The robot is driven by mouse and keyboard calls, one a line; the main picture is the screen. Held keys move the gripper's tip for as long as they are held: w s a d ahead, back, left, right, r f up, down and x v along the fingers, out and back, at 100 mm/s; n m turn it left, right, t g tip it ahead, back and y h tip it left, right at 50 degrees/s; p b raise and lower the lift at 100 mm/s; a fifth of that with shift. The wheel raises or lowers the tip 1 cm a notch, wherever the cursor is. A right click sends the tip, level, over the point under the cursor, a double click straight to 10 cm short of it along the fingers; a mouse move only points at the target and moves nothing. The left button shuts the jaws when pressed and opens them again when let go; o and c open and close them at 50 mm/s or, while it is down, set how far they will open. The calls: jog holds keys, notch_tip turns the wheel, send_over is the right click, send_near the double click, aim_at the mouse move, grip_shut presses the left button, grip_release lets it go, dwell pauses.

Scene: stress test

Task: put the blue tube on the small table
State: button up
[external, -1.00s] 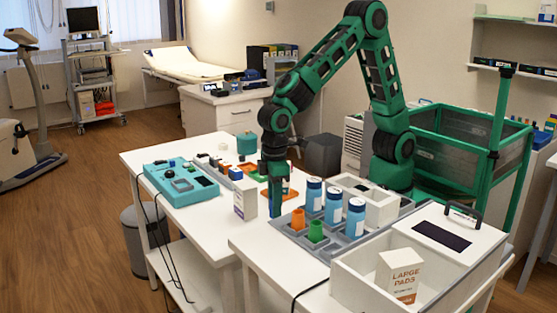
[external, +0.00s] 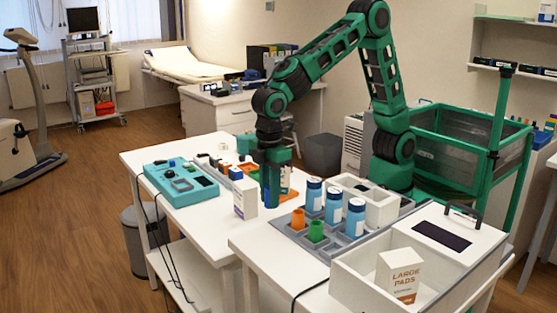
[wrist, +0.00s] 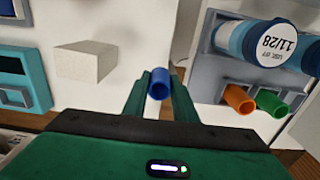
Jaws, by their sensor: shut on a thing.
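My gripper (external: 271,190) points down over the gap side between the two white tables. In the wrist view it (wrist: 159,90) is shut on the blue tube (wrist: 159,82), whose open end shows between the fingers. The tube cannot be made out clearly in the external view. One white table (external: 150,156) stands at the left and another white table (external: 262,262) stands in front at the right. I cannot tell which is the small table, or whether the tube touches a surface.
A white box (external: 245,198) stands close left of my gripper, with a teal device (external: 180,182) beyond it. To the right, a grey rack (external: 290,228) holds an orange tube (external: 298,218), a green tube (external: 316,231) and blue bottles (external: 334,205). An open white bin (external: 345,285) stands in front.

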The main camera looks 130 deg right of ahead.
notch_tip(320, 180, up, 6)
jog(key=shift+f, duration=0.1)
jog(key=shift+s+d+r, duration=0.15)
jog(key=shift+d+r, duration=0.05)
jog(key=shift+d, duration=0.35)
jog(key=s+d, duration=0.7)
jog(key=d, duration=0.6)
jog(key=s+d, duration=0.7)
jog(key=d, duration=0.7)
jog(key=f, duration=1)
jog(key=shift+a+f, duration=0.15)
jog(key=shift+a, duration=0.2)
jog(key=shift+f, duration=2.45)
jog(key=o, duration=1)
jog(key=shift+f, duration=0.1)
